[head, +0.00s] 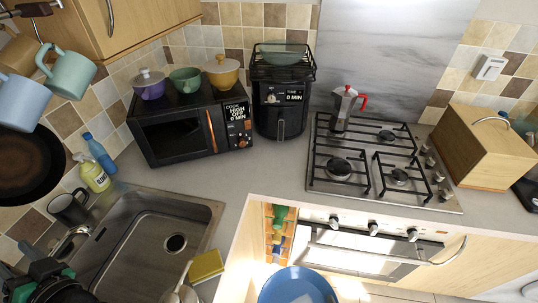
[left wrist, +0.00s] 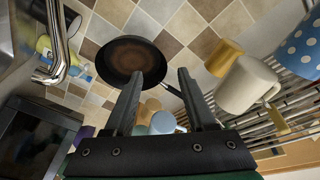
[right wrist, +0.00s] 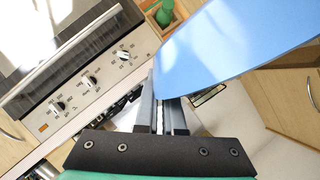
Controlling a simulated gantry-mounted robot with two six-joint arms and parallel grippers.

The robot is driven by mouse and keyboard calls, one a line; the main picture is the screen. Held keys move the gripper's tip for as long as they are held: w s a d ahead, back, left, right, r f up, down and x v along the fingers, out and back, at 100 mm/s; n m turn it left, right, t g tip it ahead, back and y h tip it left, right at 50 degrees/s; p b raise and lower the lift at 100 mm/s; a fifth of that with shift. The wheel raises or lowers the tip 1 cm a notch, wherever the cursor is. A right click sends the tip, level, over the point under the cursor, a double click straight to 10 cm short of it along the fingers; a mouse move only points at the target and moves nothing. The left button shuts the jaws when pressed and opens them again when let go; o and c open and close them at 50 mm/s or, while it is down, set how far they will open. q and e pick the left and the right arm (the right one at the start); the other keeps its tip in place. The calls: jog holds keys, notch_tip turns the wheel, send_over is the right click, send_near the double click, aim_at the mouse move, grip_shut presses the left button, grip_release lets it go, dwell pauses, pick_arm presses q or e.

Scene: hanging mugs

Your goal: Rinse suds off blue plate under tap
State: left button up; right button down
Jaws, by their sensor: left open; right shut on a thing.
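The blue plate (head: 297,287) is at the bottom middle of the head view, in front of the oven and cut off by the frame edge. It also shows in the right wrist view (right wrist: 235,40). My right gripper (right wrist: 164,98) is shut on its edge. I cannot make out suds on it. The metal tap (head: 70,238) stands at the left rim of the sink (head: 140,228), left of the plate; it also shows in the left wrist view (left wrist: 57,45). I cannot see water running. My left gripper (left wrist: 159,72) is open and empty, its arm at the lower left of the head view.
A yellow-green sponge (head: 207,265) lies at the sink's front right. Hanging mugs (head: 71,74) and a frying pan (head: 30,163) are at the left.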

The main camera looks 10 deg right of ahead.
pick_arm(q)
jog(key=s+a+f+g, duration=0.1)
jog(key=s+f, duration=0.1)
jog(key=f, duration=0.3)
jog(key=s+a+f+g+b, duration=0.1)
jog(key=a+f, duration=0.1)
jog(key=f, duration=0.3)
jog(key=shift+s+a+m, duration=0.3)
jog(key=shift+s+m, duration=0.1)
jog(key=shift+f, duration=0.1)
jog(key=b+x, duration=0.3)
jog(key=x, duration=0.9)
jog(key=shift+c, duration=0.2)
